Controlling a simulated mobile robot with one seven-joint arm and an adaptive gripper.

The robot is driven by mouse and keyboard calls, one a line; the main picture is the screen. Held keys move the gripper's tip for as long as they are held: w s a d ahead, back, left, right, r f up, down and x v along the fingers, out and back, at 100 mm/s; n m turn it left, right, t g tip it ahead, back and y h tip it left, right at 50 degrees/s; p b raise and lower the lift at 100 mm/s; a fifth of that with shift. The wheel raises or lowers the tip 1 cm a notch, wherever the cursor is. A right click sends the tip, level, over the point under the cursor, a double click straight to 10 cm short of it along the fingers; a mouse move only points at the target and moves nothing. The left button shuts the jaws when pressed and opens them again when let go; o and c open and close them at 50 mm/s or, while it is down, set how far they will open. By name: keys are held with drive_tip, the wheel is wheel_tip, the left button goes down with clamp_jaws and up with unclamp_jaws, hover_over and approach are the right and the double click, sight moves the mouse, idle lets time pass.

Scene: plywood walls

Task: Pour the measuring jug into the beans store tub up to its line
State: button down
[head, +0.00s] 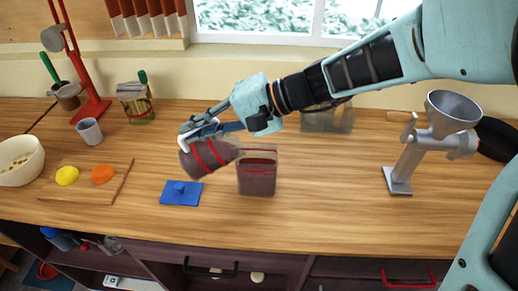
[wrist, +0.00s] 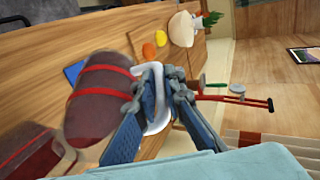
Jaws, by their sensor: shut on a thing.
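The measuring jug (head: 210,158) is dark reddish-brown with red bands. My gripper (head: 203,130) is shut on its pale handle (wrist: 157,98) and holds it tipped well over, above the counter and just left of the beans store tub (head: 257,180). The tub is square, upright and dark reddish-brown, with red lines near its top. In the wrist view the jug (wrist: 100,100) has its lower end close to the tub (wrist: 30,150). I cannot clearly tell the level in the tub or whether anything is falling from the jug.
A blue lid (head: 181,194) with a knob lies left of the tub. Further left are a board (head: 120,188) with yellow and orange pieces, a grey cup (head: 90,131) and a white bowl (head: 20,175). A metal grinder (head: 405,165) stands right; the counter between is clear.

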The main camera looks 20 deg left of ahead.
drive_tip(key=shift+w+d+r+g+y, duration=0.3)
drive_tip(key=shift+d+r+y, duration=0.1)
drive_tip(key=shift+r, duration=0.1)
drive_tip(key=shift+w+d, duration=0.1)
drive_tip(key=shift+w, duration=0.05)
drive_tip(key=shift+w+d+r, duration=0.15)
drive_tip(key=shift+w+d, duration=0.05)
idle(0.3)
drive_tip(key=shift+w+d+r+m+g+y+b, duration=0.3)
drive_tip(key=shift+w+d+r+g+y+b, duration=0.1)
drive_tip(key=shift+w+d+y+b, duration=0.3)
idle(0.6)
drive_tip(key=shift+w+d+r+m+g+y+b, duration=0.3)
drive_tip(key=shift+w+d+r+g+y+b, duration=0.1)
drive_tip(key=shift+w+d+r+y+b, duration=0.25)
idle(2.4)
